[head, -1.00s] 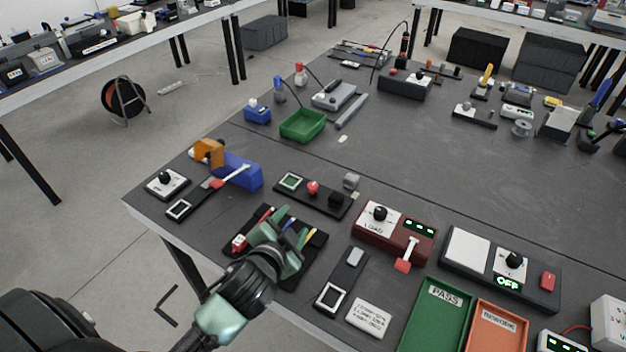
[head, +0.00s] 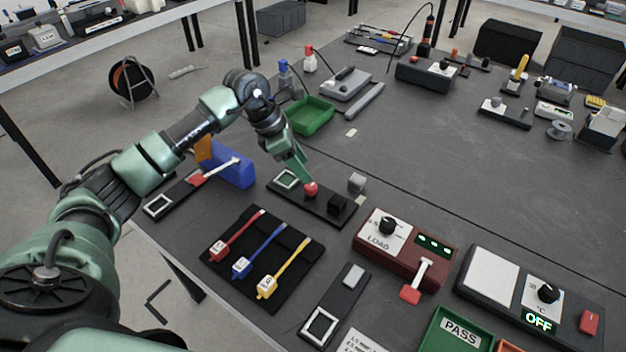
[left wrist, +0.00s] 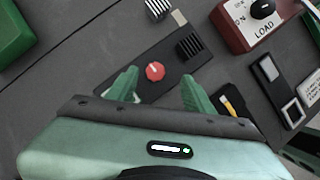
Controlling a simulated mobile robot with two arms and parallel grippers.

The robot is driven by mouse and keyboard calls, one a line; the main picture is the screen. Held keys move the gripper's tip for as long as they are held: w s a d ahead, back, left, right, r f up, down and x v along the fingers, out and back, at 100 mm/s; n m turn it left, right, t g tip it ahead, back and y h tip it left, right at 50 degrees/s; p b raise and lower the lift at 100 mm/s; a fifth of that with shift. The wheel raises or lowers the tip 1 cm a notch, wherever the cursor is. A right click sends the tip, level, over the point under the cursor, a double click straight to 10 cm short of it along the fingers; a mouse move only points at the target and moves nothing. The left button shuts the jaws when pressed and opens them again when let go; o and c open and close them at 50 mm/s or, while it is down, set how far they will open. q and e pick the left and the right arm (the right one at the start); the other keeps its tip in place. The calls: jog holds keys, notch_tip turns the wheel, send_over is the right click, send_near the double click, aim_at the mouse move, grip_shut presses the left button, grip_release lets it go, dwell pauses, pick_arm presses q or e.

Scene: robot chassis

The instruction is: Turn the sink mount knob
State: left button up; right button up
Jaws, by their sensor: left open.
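The red knob (head: 311,188) with a pale line on it sits on a black mount board (head: 283,199), which I take to be the sink mount. It also shows in the left wrist view (left wrist: 155,71). A black finned block (head: 338,204) is on the board beside it. My left gripper (head: 301,172) points down over the board at the knob. In the left wrist view its two green fingers (left wrist: 158,86) are spread, with the knob framed between and just ahead of them. I cannot tell if they touch it. My right gripper is out of view.
A grey finned block (head: 357,182) stands by the board's right end. The blue block (head: 232,166) is left of my gripper. A black mat (head: 222,267) with coloured leads lies in front. The red LOAD box (head: 437,278) is to the right.

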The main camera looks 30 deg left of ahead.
aim_at(311, 186)
pick_arm(q)
jog(key=x, duration=0.2)
jog(key=p+x, duration=0.1)
jog(key=x, duration=0.1)
jog(key=a+x, duration=0.1)
jog(key=x, duration=0.2)
jog(key=shift+s+a+f, duration=0.1)
jog(key=shift+s+f, duration=0.05)
jog(key=shift+f, duration=0.2)
grip_shut()
